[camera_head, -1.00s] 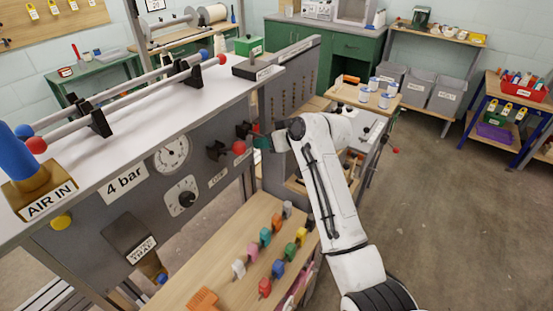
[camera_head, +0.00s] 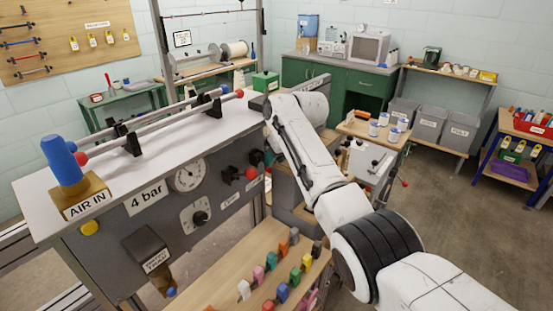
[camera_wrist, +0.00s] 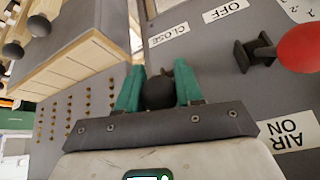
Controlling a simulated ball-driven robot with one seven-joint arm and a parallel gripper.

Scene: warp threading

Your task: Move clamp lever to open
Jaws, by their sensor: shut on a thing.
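In the wrist view, the two green fingers of my gripper (camera_wrist: 160,72) stand on either side of a dark round knob (camera_wrist: 158,93), which I take to be the clamp lever's end. My gripper is shut on it. The lever's shaft is hidden behind the knob and fingers. A CLOSE label (camera_wrist: 169,34) sits on the grey panel just beyond the fingertips. No OPEN label is readable. In the head view, my white arm covers most of the gripper and the lever beside the grey machine panel (camera_head: 215,180).
A red ball knob (camera_wrist: 301,48) on a dark mount stands to the right in the wrist view, near the OFF label (camera_wrist: 225,11) and AIR ON label (camera_wrist: 287,134). A drilled board (camera_wrist: 68,112) lies to the left. Several coloured pegs (camera_head: 283,292) stand on the lower wooden shelf.

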